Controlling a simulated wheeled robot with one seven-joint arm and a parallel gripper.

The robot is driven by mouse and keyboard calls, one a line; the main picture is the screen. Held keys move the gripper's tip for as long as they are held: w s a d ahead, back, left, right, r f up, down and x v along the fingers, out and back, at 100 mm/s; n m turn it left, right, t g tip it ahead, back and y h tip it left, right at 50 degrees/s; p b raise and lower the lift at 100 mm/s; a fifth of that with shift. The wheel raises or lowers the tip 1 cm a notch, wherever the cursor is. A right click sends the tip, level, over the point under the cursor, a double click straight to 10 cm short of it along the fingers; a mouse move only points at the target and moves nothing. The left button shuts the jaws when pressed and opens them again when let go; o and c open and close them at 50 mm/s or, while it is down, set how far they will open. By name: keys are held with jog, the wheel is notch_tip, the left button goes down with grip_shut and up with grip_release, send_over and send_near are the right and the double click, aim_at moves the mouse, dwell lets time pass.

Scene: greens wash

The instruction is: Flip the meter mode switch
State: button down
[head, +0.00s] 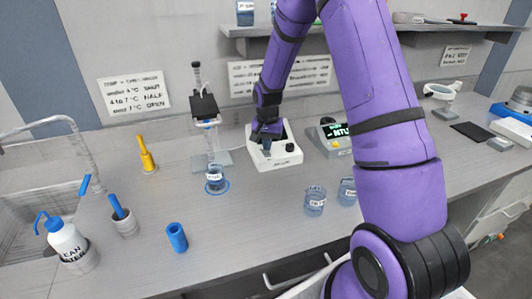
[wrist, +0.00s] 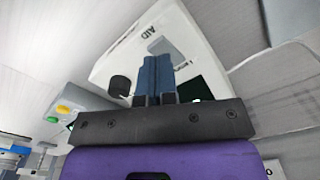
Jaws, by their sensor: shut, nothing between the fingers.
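My gripper (head: 266,146) is shut and empty, pointing down over the white box-shaped device (head: 284,158) in the middle of the bench. In the wrist view its blue fingertips (wrist: 154,75) lie over the device's face (wrist: 125,55), between a black knob (wrist: 120,86) and a dark panel partly hidden by the fingers. A small marking and a grey patch show just beyond the fingertips. I cannot tell whether they touch the face. A grey meter with an NTU display (head: 336,134) stands just right of the white device. No mode switch can be made out clearly.
Labelled beakers (head: 315,200) stand at the front right, near my arm. A stand with a beaker (head: 215,178) is to the left. A yellow tool (head: 147,155), blue cylinder (head: 177,237) and wash bottle (head: 66,240) are farther left. A shelf (head: 360,29) runs above.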

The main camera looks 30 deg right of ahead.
aim_at(267, 154)
jog(key=shift+f, duration=1.2)
dwell(0.8)
jog(key=shift+r, duration=3.5)
